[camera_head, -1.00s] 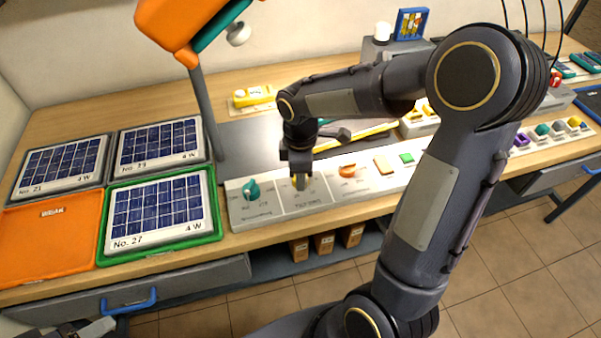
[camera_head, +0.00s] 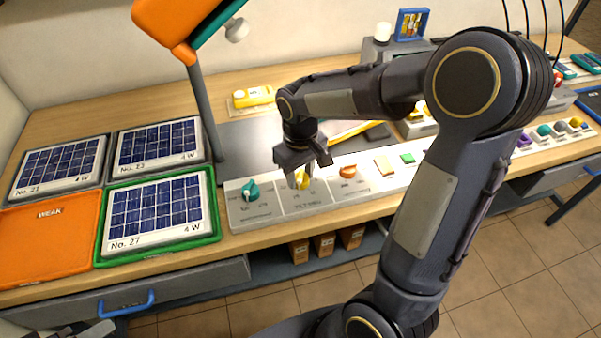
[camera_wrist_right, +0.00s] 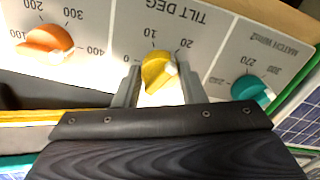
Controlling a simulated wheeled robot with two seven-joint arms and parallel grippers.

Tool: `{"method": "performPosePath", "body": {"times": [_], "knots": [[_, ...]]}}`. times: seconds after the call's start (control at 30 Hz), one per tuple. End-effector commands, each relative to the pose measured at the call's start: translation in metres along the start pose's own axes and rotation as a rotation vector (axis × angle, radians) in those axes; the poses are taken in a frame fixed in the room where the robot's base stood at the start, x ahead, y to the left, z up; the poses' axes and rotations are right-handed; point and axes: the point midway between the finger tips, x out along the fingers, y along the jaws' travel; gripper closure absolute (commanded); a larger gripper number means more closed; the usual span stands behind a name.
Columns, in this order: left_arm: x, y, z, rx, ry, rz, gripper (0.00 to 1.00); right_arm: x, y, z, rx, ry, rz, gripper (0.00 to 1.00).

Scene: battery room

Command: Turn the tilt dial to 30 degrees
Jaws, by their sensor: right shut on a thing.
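The yellow tilt dial (camera_head: 302,180) sits on the white panel (camera_head: 245,214), between a teal dial and an orange dial. My right gripper (camera_head: 304,178) is above it, with a finger on each side of the dial. In the right wrist view the gripper (camera_wrist_right: 159,76) is shut on the yellow dial (camera_wrist_right: 156,66). The scale reads 0, 10 and 20 there; a finger covers the area beyond 20. The dial's white mark faces the right side, near 20, but its exact reading is unclear. A grey part at the lower left edge may be my left gripper (camera_head: 88,332).
The teal dial (camera_head: 251,190) and orange dial (camera_head: 348,171) stand close on either side. Solar panels lie at the left, one in a green frame (camera_head: 213,232), beside an orange tray (camera_head: 40,245). A lamp-like post (camera_head: 205,110) rises behind the panel.

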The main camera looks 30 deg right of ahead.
Motion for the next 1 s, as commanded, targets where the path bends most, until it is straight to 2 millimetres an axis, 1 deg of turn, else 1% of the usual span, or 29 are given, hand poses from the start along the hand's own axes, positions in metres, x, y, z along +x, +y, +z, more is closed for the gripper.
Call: {"method": "performPosePath", "body": {"times": [0.7,1.0], "knots": [[-0.0004,0.0002,-0.0002,0.0,0.0,0.0,0.49,-0.0017,0.0006,-0.0011,0.679,0.004,0.0,0.86],[-0.0023,0.0011,-0.0012,0.0,0.0,0.0,0.49,-0.0017,0.0005,-0.0009,0.932,0.004,0.0,0.86]]}}
